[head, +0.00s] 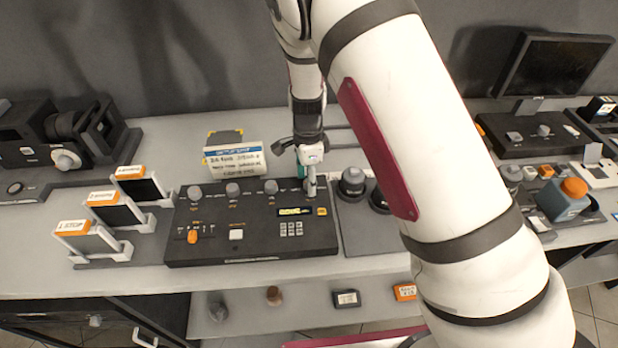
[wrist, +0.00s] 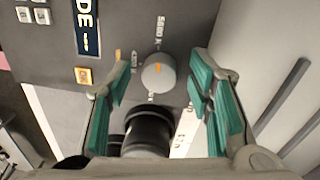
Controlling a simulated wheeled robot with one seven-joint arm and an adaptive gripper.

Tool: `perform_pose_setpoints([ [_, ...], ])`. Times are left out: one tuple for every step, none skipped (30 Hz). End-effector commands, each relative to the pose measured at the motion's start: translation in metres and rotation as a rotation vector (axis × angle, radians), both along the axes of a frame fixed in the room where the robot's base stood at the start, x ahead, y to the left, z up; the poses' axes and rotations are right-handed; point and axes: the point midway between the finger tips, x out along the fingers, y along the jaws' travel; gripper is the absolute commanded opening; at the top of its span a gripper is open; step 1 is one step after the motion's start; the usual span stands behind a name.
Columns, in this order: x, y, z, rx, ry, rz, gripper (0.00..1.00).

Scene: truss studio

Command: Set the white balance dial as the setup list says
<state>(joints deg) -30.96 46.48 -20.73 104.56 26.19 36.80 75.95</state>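The dark control panel (head: 190,250) lies on the bench with several dials along its back edge. My gripper (head: 309,188) points down over the panel's back right corner. In the wrist view a round grey dial (wrist: 158,73) with an orange pointer mark sits between the fingertips of my gripper (wrist: 163,82). The teal-padded fingers are apart, with a gap on both sides of the dial. A label reading about 5600 K is beside the dial; its other labels are partly hidden or unclear. The setup list card (head: 235,158) stands behind the panel, its lines too blurred to read surely.
Three small framed cards with orange tops (head: 103,198) stand left of the panel. Grey round knobs (head: 352,182) sit on a plate just right of it. A monitor (head: 553,65) stands at the back right. Blocks lie on the shelf (head: 240,320) below.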

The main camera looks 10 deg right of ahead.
Motion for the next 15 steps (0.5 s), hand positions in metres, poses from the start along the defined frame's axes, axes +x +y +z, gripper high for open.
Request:
perform_pose_setpoints([
  [0.0,0.0,0.0,0.0,0.0,0.0,0.47],
  [0.0,0.0,0.0,0.0,0.0,0.0,0.47],
  [0.0,0.0,0.0,0.0,0.0,0.0,0.47],
  [0.0,0.0,0.001,0.0,0.0,0.0,0.47],
  [0.0,0.0,0.002,0.0,-0.001,0.0,0.47],
  [0.001,0.0,0.004,0.0,-0.002,0.0,0.47],
  [0.001,0.0,0.007,0.0,-0.003,0.001,0.47],
  [0.001,0.0,0.01,0.0,-0.003,0.001,0.47],
  [0.002,0.0,0.015,0.001,-0.003,0.002,0.47],
  [0.002,0.0,0.019,0.001,-0.003,0.003,0.47],
  [0.002,0.0,0.025,0.001,-0.004,0.003,0.47],
  [0.003,0.0,0.033,0.002,-0.005,0.002,0.47],
  [0.003,0.0,0.039,0.002,-0.004,0.001,0.47],
  [0.004,0.0,0.045,0.002,-0.006,0.001,0.47],
  [0.004,0.001,0.054,0.001,-0.004,0.002,0.47],
])
